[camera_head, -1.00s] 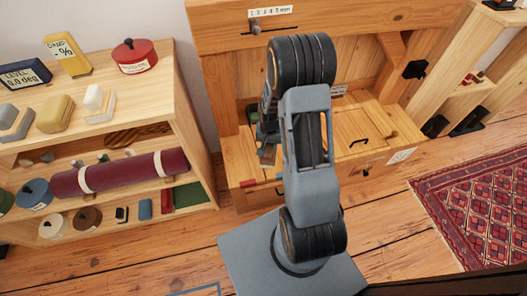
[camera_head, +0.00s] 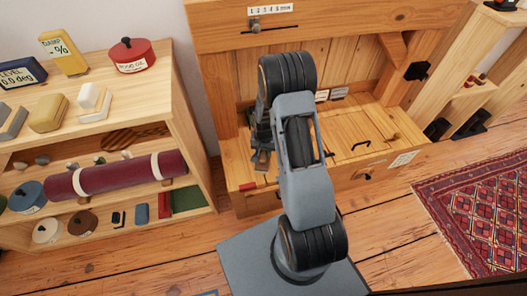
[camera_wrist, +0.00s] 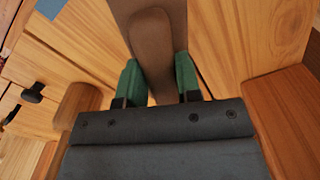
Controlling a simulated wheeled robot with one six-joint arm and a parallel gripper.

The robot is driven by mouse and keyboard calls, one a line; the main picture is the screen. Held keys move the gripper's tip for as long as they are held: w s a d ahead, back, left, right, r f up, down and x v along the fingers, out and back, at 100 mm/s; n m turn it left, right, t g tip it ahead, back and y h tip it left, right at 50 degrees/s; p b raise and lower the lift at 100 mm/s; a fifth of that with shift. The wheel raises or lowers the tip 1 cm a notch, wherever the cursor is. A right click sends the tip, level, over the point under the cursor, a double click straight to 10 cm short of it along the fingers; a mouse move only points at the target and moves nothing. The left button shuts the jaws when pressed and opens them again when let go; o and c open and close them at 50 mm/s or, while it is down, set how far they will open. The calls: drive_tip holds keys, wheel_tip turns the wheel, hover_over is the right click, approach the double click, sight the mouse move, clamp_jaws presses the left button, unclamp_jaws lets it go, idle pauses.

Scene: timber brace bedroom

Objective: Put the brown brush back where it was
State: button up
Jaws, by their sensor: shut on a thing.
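The brown brush (camera_wrist: 151,38) is between the two green-padded fingers of my gripper (camera_wrist: 160,80) in the wrist view. The gripper is shut on its rounded brown part, and the brush's far end runs out of the top of the picture. In the head view my gripper (camera_head: 262,155) hangs low over the left front part of the wooden bench (camera_head: 240,170). There the brush is small and dark, so I cannot tell whether it touches the wood.
Left stands a shelf unit (camera_head: 188,125) with a maroon roll (camera_head: 120,176), a red tin (camera_head: 132,56) and blocks. A red block (camera_head: 247,187) lies at the bench's front left. A patterned rug (camera_head: 480,210) covers the floor at right. The bench's middle is largely clear.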

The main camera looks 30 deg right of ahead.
drive_tip(key=o, duration=0.8)
drive_tip(key=shift+o, duration=0.2)
wheel_tip(320, 180, up, 12)
drive_tip(key=p, duration=0.4)
drive_tip(key=s+a+r+n+t, duration=0.1)
drive_tip(key=s+a+r+n, duration=0.2)
drive_tip(key=s+r, duration=0.5)
drive_tip(key=s+a+r+n+t, duration=0.1)
drive_tip(key=s+a+r+n, duration=0.2)
drive_tip(key=s+a+r, duration=0.3)
wheel_tip(320, 180, up, 6)
drive_tip(key=shift+s+a+f+n+t, duration=0.15)
drive_tip(key=shift+s+f+n+t, duration=0.2)
drive_tip(key=shift+s, duration=0.6)
drive_tip(key=shift+r, duration=0.2)
